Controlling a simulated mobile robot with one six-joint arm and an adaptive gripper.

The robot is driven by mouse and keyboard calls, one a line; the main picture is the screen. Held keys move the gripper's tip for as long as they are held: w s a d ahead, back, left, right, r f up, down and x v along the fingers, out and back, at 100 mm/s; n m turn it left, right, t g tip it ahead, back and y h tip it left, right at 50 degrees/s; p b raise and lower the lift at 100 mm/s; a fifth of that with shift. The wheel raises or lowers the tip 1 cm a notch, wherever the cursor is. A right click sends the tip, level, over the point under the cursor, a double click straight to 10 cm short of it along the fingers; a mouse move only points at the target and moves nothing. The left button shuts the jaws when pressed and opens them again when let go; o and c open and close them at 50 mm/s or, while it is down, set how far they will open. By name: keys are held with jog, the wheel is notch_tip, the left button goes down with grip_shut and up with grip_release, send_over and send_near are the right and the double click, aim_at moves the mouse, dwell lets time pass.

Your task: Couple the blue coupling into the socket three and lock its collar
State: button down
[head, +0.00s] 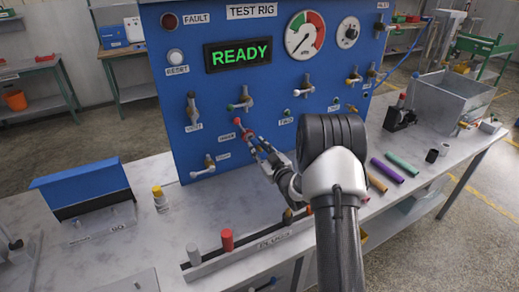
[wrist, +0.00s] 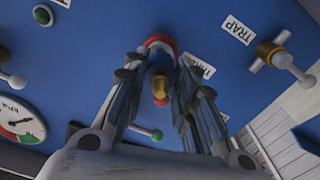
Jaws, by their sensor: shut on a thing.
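My gripper (head: 252,138) reaches up to the blue test panel, in front of a red-ended fitting (head: 238,122). In the wrist view my gripper (wrist: 158,72) has its two fingers on either side of the blue coupling (wrist: 161,62), shut on it. A brass-coloured end (wrist: 160,87) of it points back toward my wrist. Beyond it, a red and white ring (wrist: 160,40) shows at the panel face, in line with the coupling. The fingers hide much of the coupling, and I cannot tell how deep it sits or how its collar is turned.
The panel (head: 185,100) carries several valve handles close around my gripper, one at the TRAP label (wrist: 240,28). The display (head: 238,54) reads READY. A rack with a red plug (head: 227,240), a yellow-capped bottle (head: 160,199) and coloured tubes (head: 387,171) are on the bench.

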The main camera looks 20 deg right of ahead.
jog(key=shift+w+r, duration=0.1)
jog(key=shift+w, duration=1.2)
dwell(2.1)
jog(key=c, duration=1.2)
grip_release()
jog(key=s, duration=1.2)
jog(key=shift+d, duration=0.15)
jog(key=shift+w, duration=0.1)
